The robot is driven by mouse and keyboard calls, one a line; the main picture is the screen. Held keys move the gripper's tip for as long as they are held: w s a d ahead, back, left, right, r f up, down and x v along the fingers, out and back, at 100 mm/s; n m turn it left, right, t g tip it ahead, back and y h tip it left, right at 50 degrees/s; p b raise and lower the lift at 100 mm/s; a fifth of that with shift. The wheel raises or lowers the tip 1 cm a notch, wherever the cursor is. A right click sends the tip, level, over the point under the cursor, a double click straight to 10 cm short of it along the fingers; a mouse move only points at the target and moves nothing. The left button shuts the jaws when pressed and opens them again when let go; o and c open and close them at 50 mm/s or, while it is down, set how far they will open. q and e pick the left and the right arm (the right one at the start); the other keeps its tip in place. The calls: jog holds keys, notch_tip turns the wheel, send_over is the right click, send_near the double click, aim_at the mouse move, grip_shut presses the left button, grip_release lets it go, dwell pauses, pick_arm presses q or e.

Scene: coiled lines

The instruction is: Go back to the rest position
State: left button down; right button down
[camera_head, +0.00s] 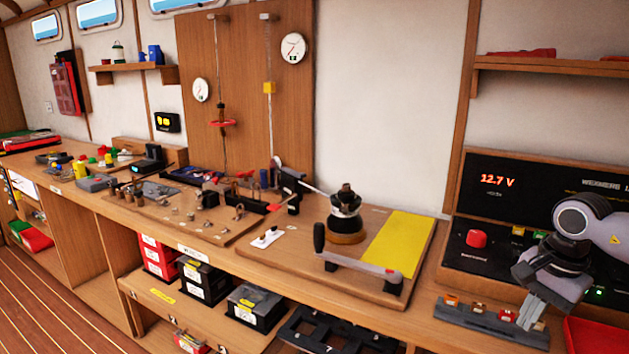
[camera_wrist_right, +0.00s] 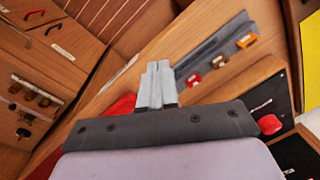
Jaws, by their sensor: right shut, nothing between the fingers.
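My right gripper (camera_head: 532,312) is at the right of the head view, pointing down over the front right of the bench. Its fingers are shut with nothing between them. In the right wrist view the same gripper (camera_wrist_right: 157,70) shows its two pale fingers pressed together. It is beside a grey rail (camera_head: 480,326) that carries small orange, brown and red blocks. The rail also shows in the right wrist view (camera_wrist_right: 212,57). I cannot tell whether the fingertips touch it. My left gripper is not in view.
A panel with a red button (camera_head: 476,238) stands behind my right arm. A red tray (camera_head: 597,336) lies at the lower right. A board with a yellow area (camera_head: 398,245), a winch (camera_head: 346,215) and a handle (camera_head: 358,262) is to the left. Small parts crowd the far bench.

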jog(key=s+a+f+m+t+y, duration=0.1)
jog(key=s+a+m+y, duration=0.2)
jog(key=a+m+y, duration=0.55)
jog(key=s+a+f+m+t+y, duration=0.1)
jog(key=s+a+f+m+y, duration=0.15)
jog(key=a, duration=1.05)
jog(key=s+a+m+t+y, duration=0.1)
jog(key=s+a+m+y, duration=0.1)
jog(key=a+m+y, duration=0.7)
jog(key=d+f+m+t+h, duration=0.3)
jog(key=f+m+t+h, duration=0.25)
jog(key=m, duration=0.65)
jog(key=d+f+m+t+h, duration=0.35)
jog(key=m+t+h, duration=0.3)
jog(key=m, duration=0.55)
jog(key=s+d+f+m+g+h, duration=0.2)
jog(key=s+d+f+m+h, duration=0.1)
jog(key=s+f+m, duration=0.4)
jog(key=s+d+f+m+g+h, duration=0.3)
jog(key=s+d+f+m, duration=0.2)
jog(key=s+f+m, duration=0.1)
jog(key=shift+s+d+f+m+h, duration=0.3)
jog(key=shift+s+d+f+m, duration=0.1)
jog(key=shift+f, duration=0.5)
